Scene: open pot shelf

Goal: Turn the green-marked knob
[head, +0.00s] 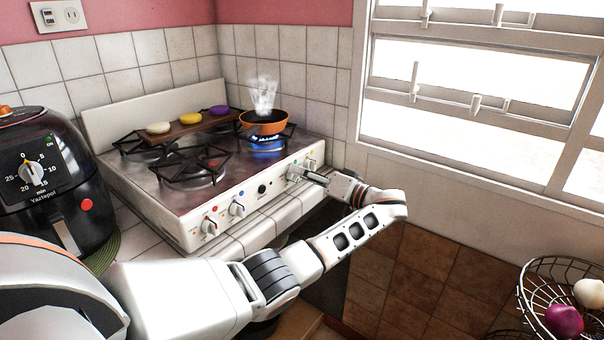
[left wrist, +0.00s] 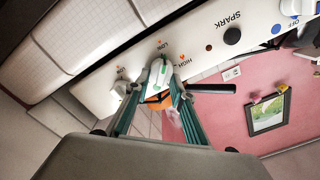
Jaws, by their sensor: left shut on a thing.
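The stove's front panel (head: 250,203) carries several white knobs. Small green marks show near its right end in the head view, where two knobs sit close together. My left gripper (head: 309,178) reaches that end from the right. In the left wrist view my left gripper (left wrist: 161,84) has its fingers shut around the white knob (left wrist: 157,73) beside the SPARK button (left wrist: 232,36). LOW and HIGH labels flank this knob. Another white knob (left wrist: 121,89) is close on its left, apart from the fingers. The gripped knob's colour mark is not clear. My right gripper is out of view.
An orange pan (head: 263,124) steams over a lit blue flame. A wooden board (head: 184,131) with white, yellow and purple items lies across the left burners. An air fryer (head: 41,170) stands left. A wire basket (head: 548,285) with onions is at lower right.

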